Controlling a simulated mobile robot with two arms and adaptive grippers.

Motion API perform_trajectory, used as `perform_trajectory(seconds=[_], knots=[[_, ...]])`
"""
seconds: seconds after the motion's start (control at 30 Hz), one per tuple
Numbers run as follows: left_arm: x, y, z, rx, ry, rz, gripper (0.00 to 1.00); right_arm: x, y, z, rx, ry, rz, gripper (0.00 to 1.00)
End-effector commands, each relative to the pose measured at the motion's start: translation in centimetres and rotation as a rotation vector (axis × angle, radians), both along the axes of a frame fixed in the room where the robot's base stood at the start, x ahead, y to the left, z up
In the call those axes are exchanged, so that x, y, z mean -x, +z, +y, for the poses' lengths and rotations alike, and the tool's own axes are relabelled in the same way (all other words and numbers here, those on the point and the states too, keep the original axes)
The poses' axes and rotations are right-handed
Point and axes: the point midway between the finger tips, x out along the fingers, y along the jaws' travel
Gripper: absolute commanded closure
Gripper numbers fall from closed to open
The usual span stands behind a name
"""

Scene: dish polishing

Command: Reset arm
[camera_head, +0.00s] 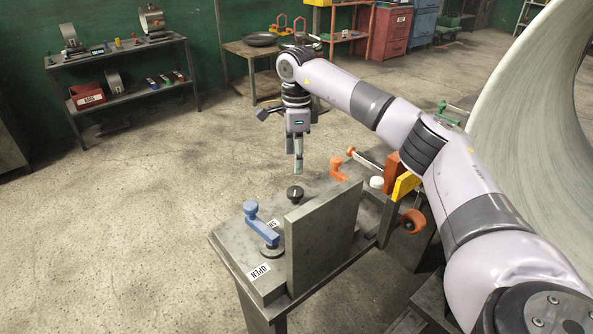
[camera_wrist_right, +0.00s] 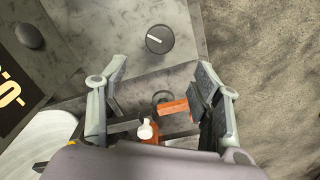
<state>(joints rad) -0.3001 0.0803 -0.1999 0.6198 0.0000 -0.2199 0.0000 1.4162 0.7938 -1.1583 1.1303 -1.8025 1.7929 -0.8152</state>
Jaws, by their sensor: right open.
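My right gripper (camera_head: 298,160) hangs from my right arm, pointing down above the steel workbench (camera_head: 229,247) in the head view. In the right wrist view my right gripper (camera_wrist_right: 160,105) has its two fingers spread apart, with nothing held between them. A black knob (camera_head: 295,193) sits on the bench below the fingertips; this round knob (camera_wrist_right: 159,39) with a white line shows just beyond the fingers in the wrist view. My left gripper is not in view.
A blue lever (camera_head: 262,228) stands beside an OPEN label (camera_head: 259,272) on the bench. An upright grey plate (camera_head: 322,238) rises next to it. Orange clamps (camera_head: 338,168) lie behind. A large pale curved dish (camera_head: 520,130) fills the right.

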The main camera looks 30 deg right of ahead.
Motion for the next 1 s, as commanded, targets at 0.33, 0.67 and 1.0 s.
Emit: perform_trajectory(seconds=[0.33, 0.67, 1.0], knots=[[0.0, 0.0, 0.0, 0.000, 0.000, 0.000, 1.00, 0.0, 1.6, 0.0, 0.000, 0.001, 0.000, 0.41], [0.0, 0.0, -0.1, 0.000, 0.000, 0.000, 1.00, 0.0, 1.5, 0.0, 0.000, 0.001, 0.001, 0.41], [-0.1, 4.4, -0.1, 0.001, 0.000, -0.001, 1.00, 0.0, 6.0, 0.0, 0.000, 0.001, 0.000, 0.41]])
